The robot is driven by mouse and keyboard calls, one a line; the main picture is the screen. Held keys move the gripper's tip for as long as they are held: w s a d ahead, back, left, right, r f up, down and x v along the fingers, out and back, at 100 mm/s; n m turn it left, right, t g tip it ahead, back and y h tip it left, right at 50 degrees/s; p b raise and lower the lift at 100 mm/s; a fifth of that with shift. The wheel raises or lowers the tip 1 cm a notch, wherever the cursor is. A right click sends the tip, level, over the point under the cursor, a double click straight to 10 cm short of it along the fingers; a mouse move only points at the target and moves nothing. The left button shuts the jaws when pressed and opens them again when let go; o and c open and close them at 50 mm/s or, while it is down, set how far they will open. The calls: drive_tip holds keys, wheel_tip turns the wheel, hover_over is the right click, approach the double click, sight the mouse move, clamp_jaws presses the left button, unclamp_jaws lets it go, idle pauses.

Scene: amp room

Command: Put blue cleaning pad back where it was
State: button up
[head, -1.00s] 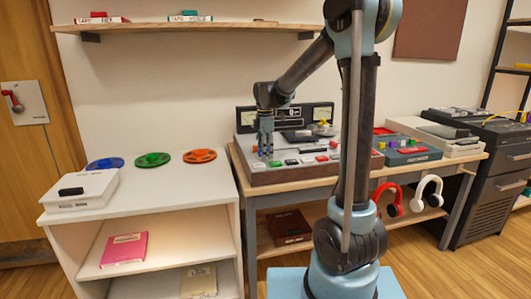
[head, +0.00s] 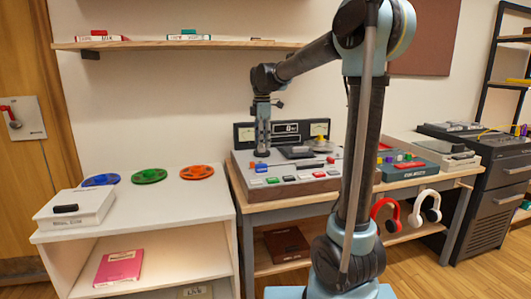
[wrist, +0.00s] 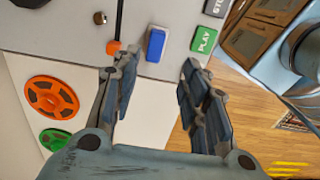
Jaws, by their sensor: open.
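A small blue block, which looks like the blue cleaning pad (head: 261,167), rests on the left front of the grey tape machine (head: 290,180). In the wrist view the blue pad (wrist: 156,44) lies just beyond my fingertips, left of the green PLAY button (wrist: 204,39). My gripper (head: 262,154) hangs fingers down above the pad, apart from it. In the wrist view my gripper (wrist: 158,68) has its fingers spread with nothing between them.
A white side table (head: 140,212) at left holds blue, green and orange reels (head: 197,172) and a white box (head: 76,208). A wall shelf (head: 180,44) runs above. Buttons and an orange-tipped part (wrist: 114,47) surround the pad.

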drive_tip(key=s+d+f+m+t, duration=0.1)
drive_tip(key=s+d+f+m, duration=0.1)
drive_tip(key=s+d+m, duration=0.45)
drive_tip(key=s+d+f+m, duration=0.3)
drive_tip(key=s+d, duration=0.4)
drive_tip(key=s, duration=0.2)
drive_tip(key=s+d+f+m, duration=0.4)
drive_tip(key=s+f+m, duration=0.1)
drive_tip(key=s+f, duration=0.2)
drive_tip(key=s+d+f+m+t, duration=0.1)
drive_tip(key=s+d+f+m, duration=0.2)
drive_tip(key=s+f+m, duration=0.3)
drive_tip(key=s+f, duration=0.2)
drive_tip(key=s, duration=0.1)
drive_tip(key=shift+s+d+f, duration=0.2)
drive_tip(key=shift+d, duration=0.2)
drive_tip(key=shift+m, duration=0.25)
drive_tip(key=shift+w+f, duration=0.2)
drive_tip(key=shift+w, duration=0.2)
drive_tip(key=shift+c, duration=0.2)
